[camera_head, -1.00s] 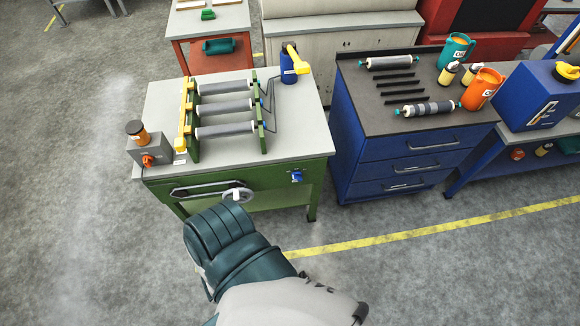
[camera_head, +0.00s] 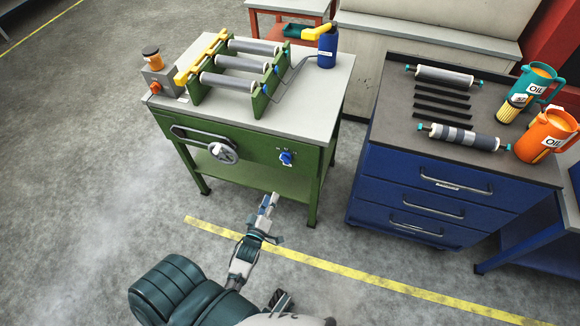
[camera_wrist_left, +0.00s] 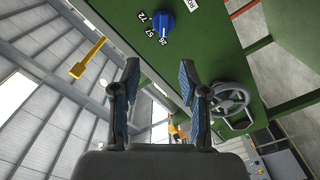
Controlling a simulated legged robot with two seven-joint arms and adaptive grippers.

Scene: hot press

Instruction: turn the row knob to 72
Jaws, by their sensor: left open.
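The blue row knob (camera_head: 287,158) sits on the right part of the green front panel of the roller machine. It also shows in the left wrist view (camera_wrist_left: 165,25), at the top, with white number labels beside it, one reading 72. The knob's exact setting is too small to read. My left gripper (camera_head: 268,205) is in front of and below the knob, apart from it. In the left wrist view its two blue-padded fingers (camera_wrist_left: 159,82) are spread with nothing between them. My right gripper does not show.
A handwheel (camera_head: 223,151) sticks out of the panel left of the knob and also shows in the left wrist view (camera_wrist_left: 232,98). A blue drawer cabinet (camera_head: 440,185) stands to the right. A blue bottle (camera_head: 327,50) stands on the machine top. Open floor lies in front.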

